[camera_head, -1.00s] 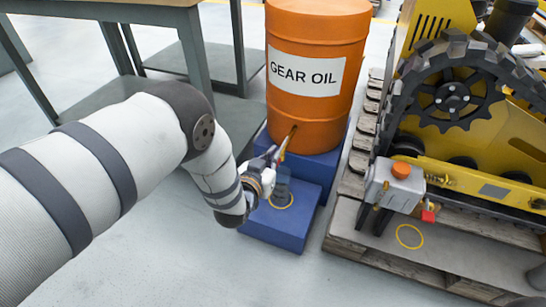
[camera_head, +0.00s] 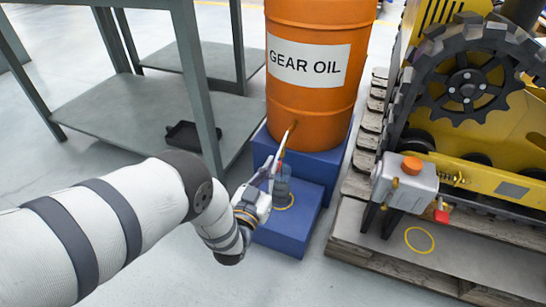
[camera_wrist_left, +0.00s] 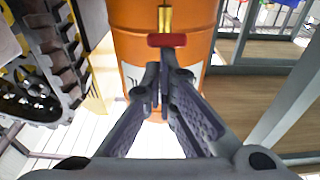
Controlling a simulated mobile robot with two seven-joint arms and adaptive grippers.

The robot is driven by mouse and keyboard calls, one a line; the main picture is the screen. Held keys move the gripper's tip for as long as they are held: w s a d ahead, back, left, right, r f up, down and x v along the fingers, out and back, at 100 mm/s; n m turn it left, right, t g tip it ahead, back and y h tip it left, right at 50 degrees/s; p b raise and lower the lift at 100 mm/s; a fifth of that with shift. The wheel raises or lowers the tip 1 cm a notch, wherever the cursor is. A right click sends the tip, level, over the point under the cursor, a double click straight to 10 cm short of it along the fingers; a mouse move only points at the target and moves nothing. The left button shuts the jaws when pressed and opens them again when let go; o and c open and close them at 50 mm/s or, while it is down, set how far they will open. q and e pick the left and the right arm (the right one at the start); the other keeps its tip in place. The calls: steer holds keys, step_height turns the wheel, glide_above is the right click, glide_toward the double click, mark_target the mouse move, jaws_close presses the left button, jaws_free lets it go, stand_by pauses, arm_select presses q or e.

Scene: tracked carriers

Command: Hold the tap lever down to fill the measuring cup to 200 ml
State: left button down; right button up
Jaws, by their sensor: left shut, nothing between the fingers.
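The orange gear oil drum (camera_head: 310,105) has a small tap (camera_head: 288,137) low on its front. The left wrist view shows the tap's brass body (camera_wrist_left: 165,18) and red lever (camera_wrist_left: 167,40). The measuring cup (camera_head: 282,184) looks dark and see-through on the lower blue step, partly behind my gripper; its fill level cannot be read. My left gripper (camera_head: 274,163) is shut and empty, just below the tap in the head view. In the left wrist view its fingertips (camera_wrist_left: 163,75) show just below the red lever; contact cannot be told. My right gripper is not in view.
A yellow ring (camera_head: 286,203) marks the blue step (camera_head: 290,233) by the cup. A yellow tracked machine (camera_head: 520,150) and grey box with orange cap (camera_head: 405,185) stand on a pallet at right. A grey bench (camera_head: 190,60) with a black tray (camera_head: 190,136) on its shelf is at left.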

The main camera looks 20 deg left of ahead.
arm_select(q)
steer(key=shift+w+f+b, duration=0.25)
steer(key=shift+f+b, duration=0.2)
steer(key=shift+f, duration=0.5)
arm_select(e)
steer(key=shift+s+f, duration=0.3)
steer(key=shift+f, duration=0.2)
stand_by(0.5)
